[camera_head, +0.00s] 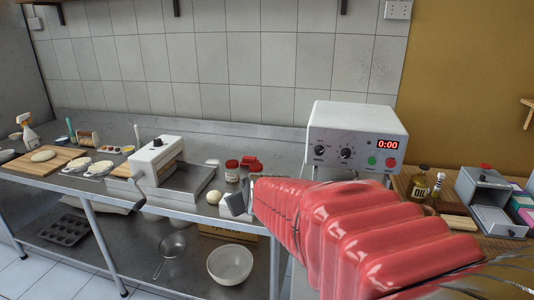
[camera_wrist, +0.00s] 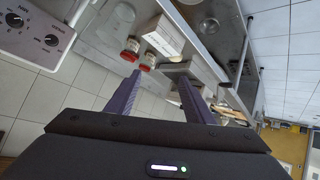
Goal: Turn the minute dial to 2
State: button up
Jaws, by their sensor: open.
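The white control box (camera_head: 357,126) stands at the right of the steel counter in the head view. Its front has two dark dials, a left dial (camera_head: 320,150) and a right dial (camera_head: 346,153), a red display reading 0:00, a green button and a red button. The dials also show at the upper left of the wrist view, one at the edge (camera_wrist: 15,21) and one beside it (camera_wrist: 51,41). Their labels are too small to read surely. My gripper (camera_wrist: 160,92) is open and empty, apart from the dials; in the head view my red-sleeved arm largely hides it.
A white machine with a steel tray (camera_head: 187,190) stands mid-counter, with red-lidded jars (camera_head: 232,172) beside it. An oil bottle (camera_head: 419,185) and a grey box (camera_head: 490,199) are at the right. A bowl (camera_head: 230,264) sits on the lower shelf.

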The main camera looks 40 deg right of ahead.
jog(key=w+d+t+h, duration=0.15)
jog(key=w+d, duration=0.25)
jog(key=d, duration=0.6)
jog(key=m+g+h, duration=0.2)
jog(key=h, duration=0.8)
send_near(346, 156)
jog(key=v, duration=0.6)
jog(key=shift+d+r+t, duration=0.15)
jog(key=shift+d+t, duration=0.1)
jog(key=shift+d, duration=0.1)
jog(key=shift+f+x, duration=0.2)
jog(key=shift+x, duration=6.65)
jog(key=shift+w, duration=0.1)
jog(key=shift+c, duration=0.5)
